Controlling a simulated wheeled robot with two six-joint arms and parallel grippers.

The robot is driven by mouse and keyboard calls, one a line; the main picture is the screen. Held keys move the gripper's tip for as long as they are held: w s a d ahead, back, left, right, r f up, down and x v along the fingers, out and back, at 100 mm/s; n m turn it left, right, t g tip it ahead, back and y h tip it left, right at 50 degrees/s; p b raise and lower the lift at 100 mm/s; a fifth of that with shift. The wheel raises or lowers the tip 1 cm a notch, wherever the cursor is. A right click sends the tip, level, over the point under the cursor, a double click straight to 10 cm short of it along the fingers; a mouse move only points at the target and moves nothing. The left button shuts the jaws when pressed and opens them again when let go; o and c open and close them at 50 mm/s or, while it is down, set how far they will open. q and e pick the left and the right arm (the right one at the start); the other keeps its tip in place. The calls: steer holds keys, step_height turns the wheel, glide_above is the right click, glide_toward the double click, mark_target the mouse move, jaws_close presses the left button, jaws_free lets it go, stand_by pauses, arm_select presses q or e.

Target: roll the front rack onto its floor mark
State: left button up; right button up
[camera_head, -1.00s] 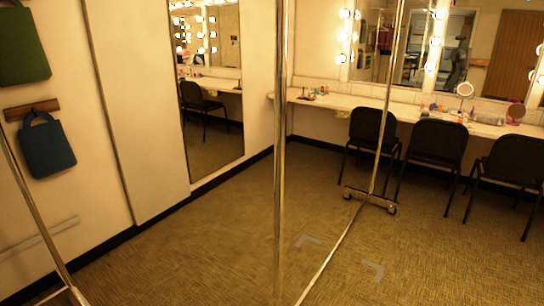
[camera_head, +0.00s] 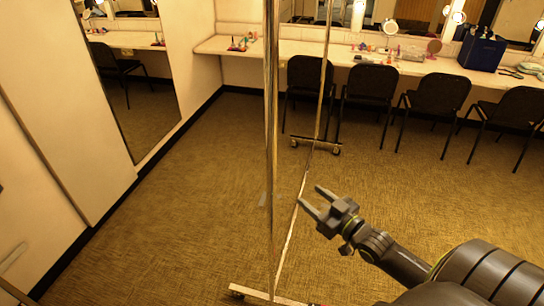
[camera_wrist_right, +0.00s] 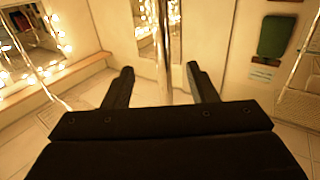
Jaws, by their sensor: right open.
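The front rack is a chromed frame. Its near upright (camera_head: 271,150) stands close in front of me, and its far upright (camera_head: 325,75) ends in a wheeled foot near the chairs. A low rail joins the two along the floor. My right gripper (camera_head: 311,196) is open and empty, to the right of the near upright. In the right wrist view an upright (camera_wrist_right: 163,50) shows between the spread fingers (camera_wrist_right: 160,70), seemingly beyond them. A small grey piece of floor mark (camera_head: 262,200) shows just left of the near upright; no other piece is visible. My left gripper is out of view.
Several black chairs (camera_head: 370,82) line the counter (camera_head: 345,54) at the back. A dark blue box (camera_head: 482,52) stands on the counter. A wall with a tall mirror (camera_head: 130,85) bounds the left. The carpet (camera_head: 190,215) left of the rack is clear.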

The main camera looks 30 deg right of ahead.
steer(key=b, duration=0.5)
glide_toward(275, 169)
steer(key=w, duration=0.3)
steer(key=w+b, duration=0.1)
steer(key=w, duration=0.1)
steer(key=w+b, duration=0.2)
steer(key=w, duration=0.1)
steer(key=w+a+b, duration=0.1)
steer(key=w, duration=0.1)
steer(key=shift+w+a+f+b, duration=0.1)
steer(key=shift+w+f+b, duration=0.05)
steer(key=shift+w+b, duration=0.2)
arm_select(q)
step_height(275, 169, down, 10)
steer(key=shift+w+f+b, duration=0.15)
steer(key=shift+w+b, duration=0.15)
arm_select(e)
steer(key=shift+w, duration=0.55)
steer(key=shift+r, duration=0.2)
jaws_close()
